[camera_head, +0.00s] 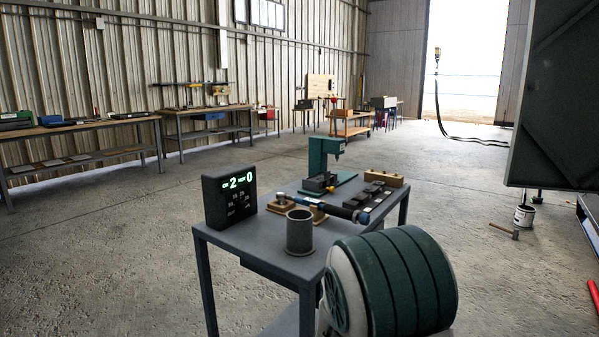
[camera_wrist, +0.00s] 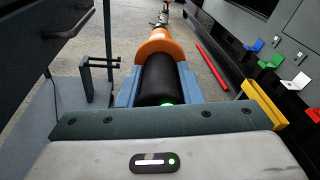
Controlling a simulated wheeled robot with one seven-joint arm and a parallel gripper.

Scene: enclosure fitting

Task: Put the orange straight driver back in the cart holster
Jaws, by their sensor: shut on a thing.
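In the wrist view, my gripper (camera_wrist: 160,82) is shut on the orange straight driver (camera_wrist: 155,47), its blue-grey fingers on either side of the black handle. The orange collar is just beyond the fingers, and the driver's thin front end points away toward the top of the view. The head view does not show my gripper or this driver. There, a round grey cup (camera_head: 300,233), which looks like the cart holster, stands upright at the near side of the cart top (camera_head: 258,238). Its mouth is open and no tool sticks out of it.
On the cart are a display (camera_head: 230,196), a teal press (camera_head: 322,160), a lying blue-and-black tool (camera_head: 338,209) and wooden blocks (camera_head: 384,178). In the wrist view, a red bar (camera_wrist: 211,65) lies on the floor, with coloured brackets (camera_wrist: 277,41) to the right.

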